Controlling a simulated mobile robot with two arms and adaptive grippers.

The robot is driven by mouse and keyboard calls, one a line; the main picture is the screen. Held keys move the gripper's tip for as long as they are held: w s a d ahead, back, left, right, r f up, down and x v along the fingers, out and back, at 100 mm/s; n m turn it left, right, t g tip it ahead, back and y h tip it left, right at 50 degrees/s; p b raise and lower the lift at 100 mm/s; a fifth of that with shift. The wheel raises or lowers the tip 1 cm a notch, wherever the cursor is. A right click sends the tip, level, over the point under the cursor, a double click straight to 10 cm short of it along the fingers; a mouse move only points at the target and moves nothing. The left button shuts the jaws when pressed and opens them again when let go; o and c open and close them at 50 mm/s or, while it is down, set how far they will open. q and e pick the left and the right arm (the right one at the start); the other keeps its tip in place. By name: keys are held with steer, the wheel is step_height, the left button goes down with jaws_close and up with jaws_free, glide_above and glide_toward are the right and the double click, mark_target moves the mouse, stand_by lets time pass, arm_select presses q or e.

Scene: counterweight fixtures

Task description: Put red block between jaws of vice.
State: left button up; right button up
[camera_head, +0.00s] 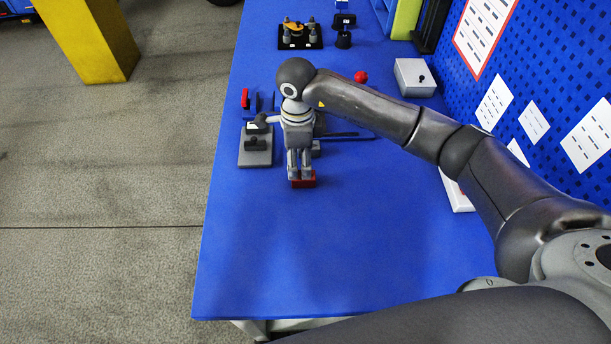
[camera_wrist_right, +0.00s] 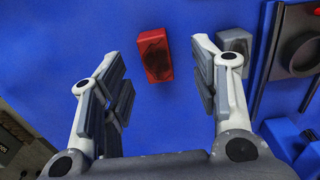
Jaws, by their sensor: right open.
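The red block (camera_head: 304,181) lies on the blue table, just below my right gripper (camera_head: 300,172) in the head view. In the right wrist view the red block (camera_wrist_right: 155,55) shows whole, with a dark patch on its top, beyond the gap between the fingertips. My right gripper (camera_wrist_right: 160,85) is open and empty, and its fingers stand to either side of the block's line. A blue fixture with a red part (camera_head: 245,98) stands behind the gripper and is partly hidden; I cannot tell for sure that it is the vice. My left gripper is not in view.
A small grey block (camera_wrist_right: 236,42) lies close by, past one finger. A grey plate with a black handle (camera_head: 256,158) lies left of the gripper. A grey box (camera_head: 414,77) and a red knob (camera_head: 361,77) are farther back. The near table is clear.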

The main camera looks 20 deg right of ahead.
mark_target(299, 183)
steer(key=shift+s+f+p, duration=0.15)
steer(key=shift+f+p, duration=0.2)
steer(key=shift+f, duration=0.25)
steer(key=f, duration=0.2)
steer(key=f+p, duration=0.1)
steer(key=shift+s+f, duration=0.2)
steer(key=shift+s, duration=0.05)
steer(key=shift+f, duration=0.45)
steer(key=shift+c, duration=0.2)
steer(key=shift+d, duration=0.1)
jaws_close()
steer(key=shift+w+r, duration=0.1)
